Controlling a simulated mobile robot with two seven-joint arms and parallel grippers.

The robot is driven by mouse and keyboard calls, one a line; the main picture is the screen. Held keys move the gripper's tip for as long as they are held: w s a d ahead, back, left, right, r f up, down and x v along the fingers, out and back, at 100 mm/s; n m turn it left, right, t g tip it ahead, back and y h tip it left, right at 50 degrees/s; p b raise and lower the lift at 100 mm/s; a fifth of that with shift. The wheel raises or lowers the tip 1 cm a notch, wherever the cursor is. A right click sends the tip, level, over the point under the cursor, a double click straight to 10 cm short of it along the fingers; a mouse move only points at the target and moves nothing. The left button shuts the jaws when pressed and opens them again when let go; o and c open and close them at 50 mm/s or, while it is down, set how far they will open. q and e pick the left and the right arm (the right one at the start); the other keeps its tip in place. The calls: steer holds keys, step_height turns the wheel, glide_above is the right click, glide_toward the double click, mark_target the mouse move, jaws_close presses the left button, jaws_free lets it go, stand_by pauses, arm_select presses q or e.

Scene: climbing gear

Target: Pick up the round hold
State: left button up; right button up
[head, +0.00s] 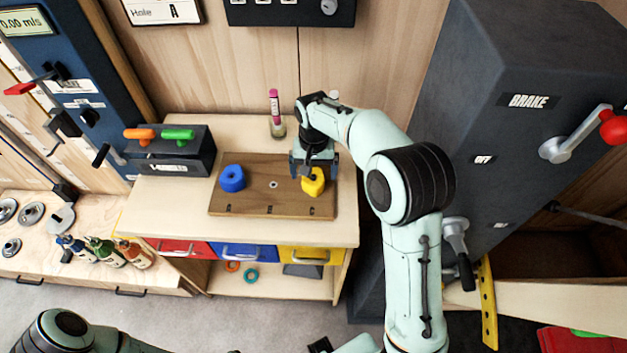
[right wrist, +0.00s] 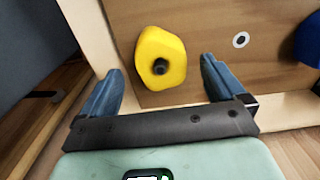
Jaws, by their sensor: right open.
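A blue hold (head: 232,178) with a rounded outline and a dark centre sits on the left part of a brown wooden board (head: 255,198). It also shows cut off at the right edge of the right wrist view (right wrist: 308,42). A yellow faceted hold (head: 313,184) with a dark central hole sits on the board's right part. My right gripper (head: 315,172) is open and empty above the yellow hold. In the right wrist view the yellow hold (right wrist: 160,52) appears between the spread fingertips, with no visible contact. My left gripper does not show.
The board lies on a pale workbench (head: 170,215) with red, blue and yellow drawers. A handle box (head: 172,155) stands left of the board. A small jar with a pink stick (head: 276,120) stands behind it. A dark brake cabinet (head: 500,100) rises on the right.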

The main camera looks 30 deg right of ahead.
steer(key=shift+f, duration=1.45)
steer(key=shift+w+r, duration=0.1)
steer(key=c, duration=1.3)
steer(key=shift+o, duration=0.2)
